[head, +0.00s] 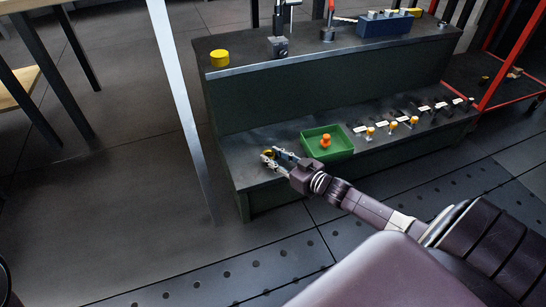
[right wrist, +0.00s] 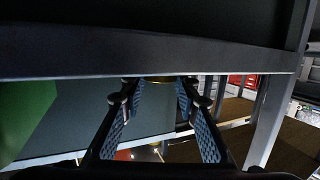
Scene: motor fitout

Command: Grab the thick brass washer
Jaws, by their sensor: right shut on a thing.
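My right gripper (head: 270,155) reaches in from the right to the left end of the lower bench shelf. It is shut on a small gold-coloured piece, the thick brass washer (head: 268,153), at its fingertips. In the right wrist view the washer's gold edge (right wrist: 160,79) shows between the two fingertips; the rest of it is hidden, and its hole cannot be made out. I cannot tell whether the washer touches the shelf. My left gripper is not in view.
A green tray (head: 343,151) with an orange part (head: 325,141) stands right of the gripper. Several small fittings with white labels line the shelf farther right. On the upper level are a yellow round object (head: 219,58) and a blue bin (head: 386,26). A pale post (head: 180,95) stands left.

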